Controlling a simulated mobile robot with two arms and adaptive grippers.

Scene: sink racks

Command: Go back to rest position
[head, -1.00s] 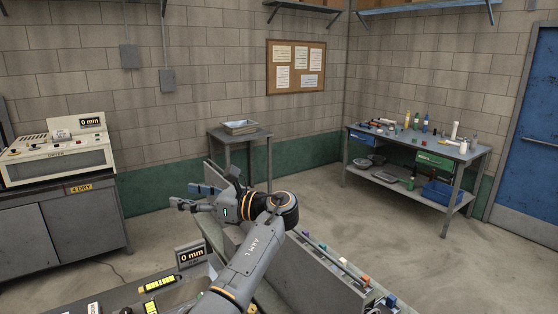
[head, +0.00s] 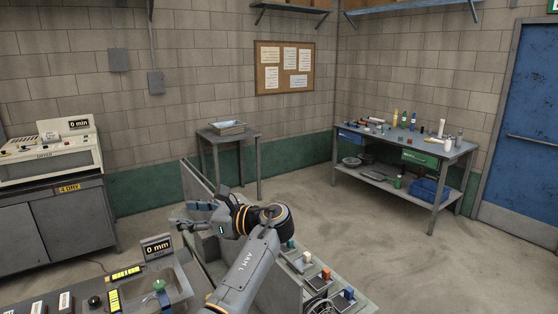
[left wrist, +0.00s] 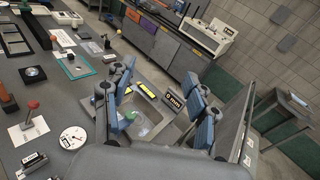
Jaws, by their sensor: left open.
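My left gripper (head: 188,217) reaches in from the bottom of the head view over the sink bench and points left. Its grey and blue fingers are spread apart and empty. In the left wrist view the open fingers (left wrist: 155,108) frame part of a sink basin (left wrist: 152,100), with nothing between the pads. A green-topped item (head: 159,287) is in the sink, below and apart from the gripper. My right gripper is not in view.
A upright grey panel (head: 272,270) and a rack strip with coloured clips (head: 308,257) lie right of my arm. A dryer (head: 45,152), small table (head: 228,135) and cluttered workbench (head: 405,150) stand farther off, with open floor between.

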